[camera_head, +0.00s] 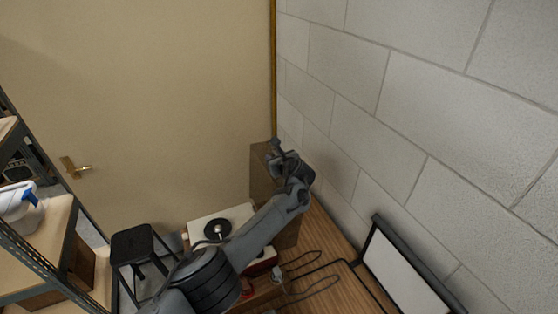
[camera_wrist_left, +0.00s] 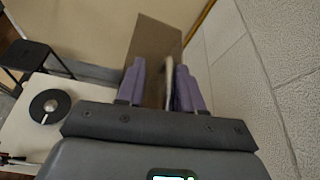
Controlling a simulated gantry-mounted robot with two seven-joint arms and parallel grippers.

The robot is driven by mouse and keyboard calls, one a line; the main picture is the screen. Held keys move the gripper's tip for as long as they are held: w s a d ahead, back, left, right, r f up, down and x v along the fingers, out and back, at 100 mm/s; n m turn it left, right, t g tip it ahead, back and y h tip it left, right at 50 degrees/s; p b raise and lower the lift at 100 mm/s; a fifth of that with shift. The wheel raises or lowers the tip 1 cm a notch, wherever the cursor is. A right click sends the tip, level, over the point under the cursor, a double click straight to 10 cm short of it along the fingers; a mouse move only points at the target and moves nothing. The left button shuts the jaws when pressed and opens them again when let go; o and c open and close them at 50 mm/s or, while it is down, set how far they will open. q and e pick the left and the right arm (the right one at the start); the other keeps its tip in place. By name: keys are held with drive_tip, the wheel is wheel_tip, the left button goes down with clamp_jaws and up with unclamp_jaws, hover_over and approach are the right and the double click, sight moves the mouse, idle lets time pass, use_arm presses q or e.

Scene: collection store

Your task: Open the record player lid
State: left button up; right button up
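The record player (camera_head: 240,211) stands low in the head view, with a pale top and a black round platter (camera_head: 217,229). Its deck (camera_wrist_left: 20,125) and platter (camera_wrist_left: 50,106) also show at the left of the left wrist view. A brown panel, which looks like the lid (camera_head: 262,180), stands raised along the player's right side, partly hidden by my left arm. The lid (camera_wrist_left: 150,45) rises beyond my fingers in the wrist view. My left gripper (camera_head: 279,152) is at the lid's upper part; its fingers (camera_wrist_left: 160,85) are apart, with a narrow pale strip between them. Contact is unclear. My right gripper is out of view.
A block wall (camera_head: 440,90) rises close on the right. A black stool (camera_head: 138,245) and shelving (camera_head: 40,245) stand at left. Cables lie on the wooden surface (camera_head: 318,250), with a dark-framed pale panel (camera_head: 400,270) at right.

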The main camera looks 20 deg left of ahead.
use_arm(q)
drive_tip(key=shift+s+d+r+p, duration=0.15)
drive_tip(key=shift+r+p, duration=0.05)
drive_tip(key=shift+p, duration=0.1)
drive_tip(key=p+v, duration=0.2)
drive_tip(key=p, duration=0.1)
drive_tip(key=shift+s+d+r, duration=0.15)
drive_tip(key=shift+s+r, duration=0.05)
drive_tip(key=shift+r, duration=0.05)
drive_tip(key=p+v, duration=0.1)
drive_tip(key=v, duration=0.5)
drive_tip(key=shift+s, duration=0.2)
drive_tip(key=shift+s+d+r, duration=0.1)
drive_tip(key=shift+s+d, duration=0.3)
drive_tip(key=shift+d, duration=0.05)
